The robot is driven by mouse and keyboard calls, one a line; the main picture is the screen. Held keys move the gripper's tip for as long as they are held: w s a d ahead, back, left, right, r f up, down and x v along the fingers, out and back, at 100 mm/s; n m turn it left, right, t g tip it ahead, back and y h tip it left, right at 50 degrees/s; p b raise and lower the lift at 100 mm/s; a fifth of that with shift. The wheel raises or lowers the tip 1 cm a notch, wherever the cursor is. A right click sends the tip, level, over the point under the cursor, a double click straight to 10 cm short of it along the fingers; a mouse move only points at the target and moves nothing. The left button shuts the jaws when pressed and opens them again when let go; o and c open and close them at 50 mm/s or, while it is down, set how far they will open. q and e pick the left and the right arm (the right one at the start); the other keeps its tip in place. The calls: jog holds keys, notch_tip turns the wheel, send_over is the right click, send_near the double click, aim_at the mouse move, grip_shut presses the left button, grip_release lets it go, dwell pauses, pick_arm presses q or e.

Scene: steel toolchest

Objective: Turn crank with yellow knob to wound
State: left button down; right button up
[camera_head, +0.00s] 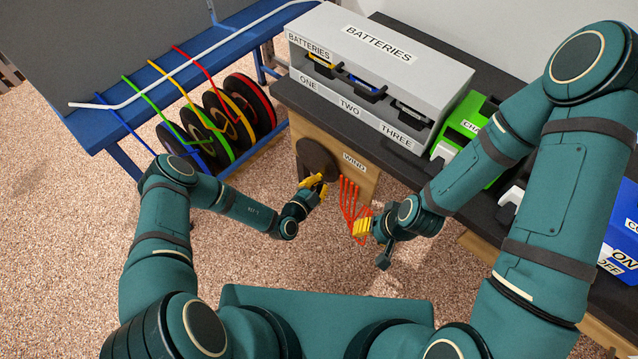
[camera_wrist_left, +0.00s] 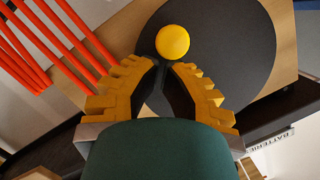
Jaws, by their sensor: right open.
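The crank is a dark round disc on the wooden front panel beside the WIND label. It shows in the head view (camera_head: 316,156) and in the left wrist view (camera_wrist_left: 235,40). Its round yellow knob (camera_wrist_left: 172,42) stands just beyond my left fingertips in the wrist view; in the head view I cannot tell it from my yellow fingers. My left gripper (camera_head: 318,182) is in front of the disc's lower part. My right gripper (camera_head: 361,228) is open and empty, right of the red rods.
Several red-orange rods (camera_head: 350,197) hang right of the crank, between my grippers. The grey battery box (camera_head: 450,75) stands on the dark bench top above. A blue rack with coloured cables and reels (camera_head: 245,105) is at left. The carpet below is clear.

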pick_arm(q)
jog(key=shift+w+a+f+m+t, duration=0.15)
jog(key=shift+a+f+m+t, duration=0.15)
jog(key=shift+m, duration=0.4)
